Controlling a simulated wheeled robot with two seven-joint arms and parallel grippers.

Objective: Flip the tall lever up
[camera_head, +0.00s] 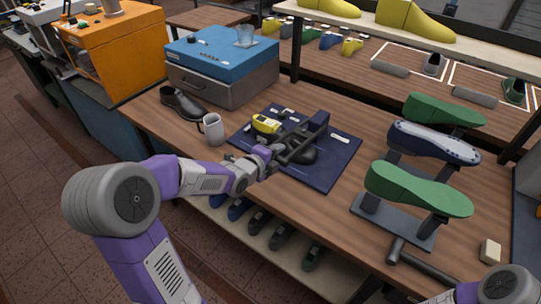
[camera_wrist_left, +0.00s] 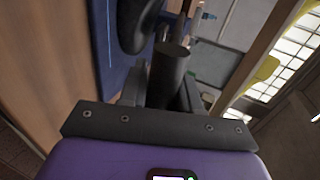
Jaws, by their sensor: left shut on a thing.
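The tall lever (camera_head: 305,140) is a dark bar slanting over a black shoe (camera_head: 302,156) on the dark blue mat (camera_head: 325,178). My left gripper (camera_head: 272,156) reaches in from the left at the lever's near, lower end. In the left wrist view, a dark round handle (camera_wrist_left: 171,72) stands between the fingers of my left gripper (camera_wrist_left: 168,98), which is shut on it. The fingers hide the handle's lower part. My right gripper is not in view; only part of my right arm shows at the bottom right.
A grey mug (camera_head: 213,130) and a dark shoe (camera_head: 183,104) stand left of the mat. A yellow object (camera_head: 265,123) lies on the mat. A blue-topped box (camera_head: 222,58) is behind. A rack with green shoe lasts (camera_head: 418,190) stands right, near a dark hammer-like tool (camera_head: 412,260).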

